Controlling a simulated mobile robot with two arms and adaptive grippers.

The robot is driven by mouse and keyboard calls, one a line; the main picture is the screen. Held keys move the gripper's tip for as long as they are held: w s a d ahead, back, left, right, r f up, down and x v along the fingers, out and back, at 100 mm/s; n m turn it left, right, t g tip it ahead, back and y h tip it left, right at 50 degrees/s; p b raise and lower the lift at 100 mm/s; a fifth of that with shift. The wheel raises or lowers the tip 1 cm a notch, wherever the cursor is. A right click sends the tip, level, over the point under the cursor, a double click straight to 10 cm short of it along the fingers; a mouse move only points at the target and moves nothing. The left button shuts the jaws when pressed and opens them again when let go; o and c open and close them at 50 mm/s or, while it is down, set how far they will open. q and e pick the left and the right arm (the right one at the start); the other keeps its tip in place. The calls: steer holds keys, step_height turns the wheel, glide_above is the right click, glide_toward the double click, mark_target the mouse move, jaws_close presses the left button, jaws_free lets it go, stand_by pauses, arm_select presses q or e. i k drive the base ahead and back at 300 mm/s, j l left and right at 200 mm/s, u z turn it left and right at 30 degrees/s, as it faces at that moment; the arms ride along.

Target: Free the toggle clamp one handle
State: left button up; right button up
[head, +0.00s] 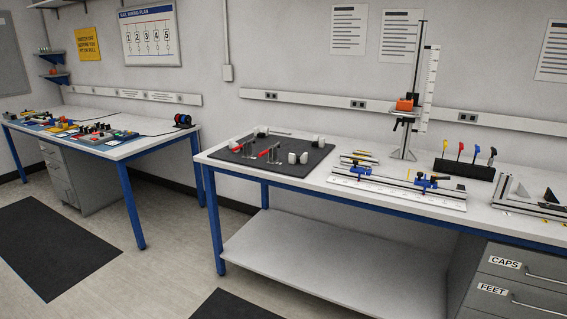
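A dark fixture plate (232,152) lies at the left end of the right workbench. On it stand what look like toggle clamps: one red handle (240,140) is toward the left, and another red handle (268,153) is nearer the middle. Grey metal uprights (275,153) and pale blocks (299,157) stand around them. The handles are small at this distance. I cannot tell which clamp is number one, or whether either is locked or free. Neither of my grippers is in view.
The right workbench (327,158) also carries a rail fixture with blue clamps (361,170), a height gauge (408,104) and a tool rack (464,168). A left workbench (134,146) holds small parts. Floor between the benches is clear, with dark mats (57,240).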

mark_target(235, 149)
steer(key=i+u, duration=0.15)
steer(key=i, duration=0.35)
steer(key=i+l+u, duration=0.2)
steer(key=i, duration=0.35)
steer(key=i+l+u, duration=0.15)
steer(key=i, duration=0.35)
steer(key=i+l+u, duration=0.15)
steer(key=i, duration=0.35)
